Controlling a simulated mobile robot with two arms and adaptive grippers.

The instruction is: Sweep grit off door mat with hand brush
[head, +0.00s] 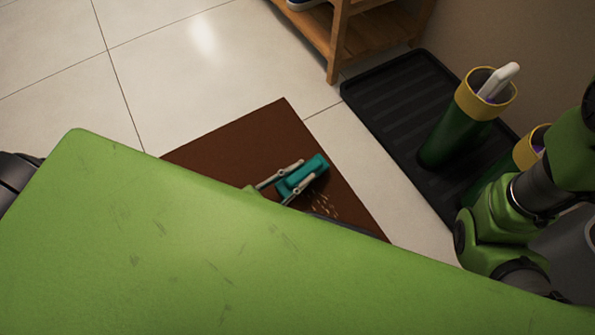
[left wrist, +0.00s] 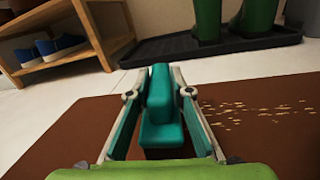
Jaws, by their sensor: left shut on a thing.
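The brown door mat (head: 240,138) lies on the tiled floor, partly hidden behind my green body in the head view. My left gripper (head: 300,177) is over the mat, shut on the teal hand brush (head: 312,170). In the left wrist view the brush (left wrist: 160,100) sits between the two fingers. Pale grit (head: 325,205) is scattered on the mat just beside the brush; it also shows to the right of the gripper in the left wrist view (left wrist: 262,108). I cannot tell whether the bristles touch the mat. My right gripper is not seen.
A black boot tray (head: 385,92) with green boots (head: 455,135) lies right of the mat, against the wall. A wooden shoe rack (head: 375,35) stands at the back, with blue shoes (left wrist: 60,45) in it. Bare tiles (head: 190,60) lie to the left.

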